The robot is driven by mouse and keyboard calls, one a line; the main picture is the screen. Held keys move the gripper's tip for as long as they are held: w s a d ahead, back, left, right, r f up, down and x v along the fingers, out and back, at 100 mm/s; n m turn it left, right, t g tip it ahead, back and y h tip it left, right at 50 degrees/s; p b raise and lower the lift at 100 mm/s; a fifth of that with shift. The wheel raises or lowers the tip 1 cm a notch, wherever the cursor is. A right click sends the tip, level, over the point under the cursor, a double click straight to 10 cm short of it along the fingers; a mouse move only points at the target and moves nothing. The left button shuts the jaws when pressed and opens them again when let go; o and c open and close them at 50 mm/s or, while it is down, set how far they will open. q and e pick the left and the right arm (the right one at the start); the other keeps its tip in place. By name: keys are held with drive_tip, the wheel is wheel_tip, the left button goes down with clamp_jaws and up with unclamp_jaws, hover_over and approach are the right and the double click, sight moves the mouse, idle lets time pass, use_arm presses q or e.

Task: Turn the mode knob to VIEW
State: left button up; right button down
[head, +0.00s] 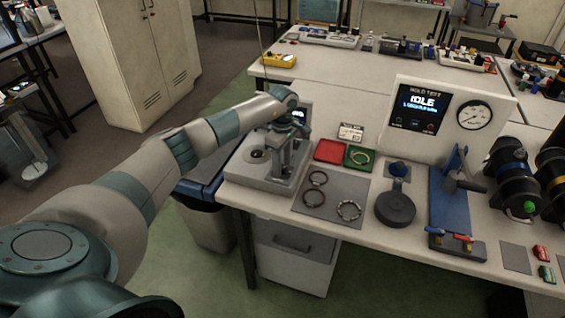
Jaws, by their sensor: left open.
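A grey bench instrument (262,178) stands at the left end of the white table, with a small lit screen (299,114) behind my left wrist. A dark round part (257,155) sits on top of its base; I cannot tell whether it is the mode knob. No VIEW label can be read. My left arm reaches in from the left, and my left gripper (286,157) is over the instrument, pointing down and open. The wrist and gripper hide part of the instrument. I cannot tell whether the fingers touch anything. My right gripper is out of view.
Right of the instrument are a red tray (331,150), a green tray (360,157) and a grey mat (331,184) with several rings. Farther right stand a dark round weight (395,208), a blue fixture (442,205) and a hold-test panel (450,108) with a gauge.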

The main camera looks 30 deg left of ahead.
use_arm(q)
clamp_jaws()
drive_tip(key=c, duration=1.1)
unclamp_jaws()
drive_tip(key=shift+o, duration=0.2)
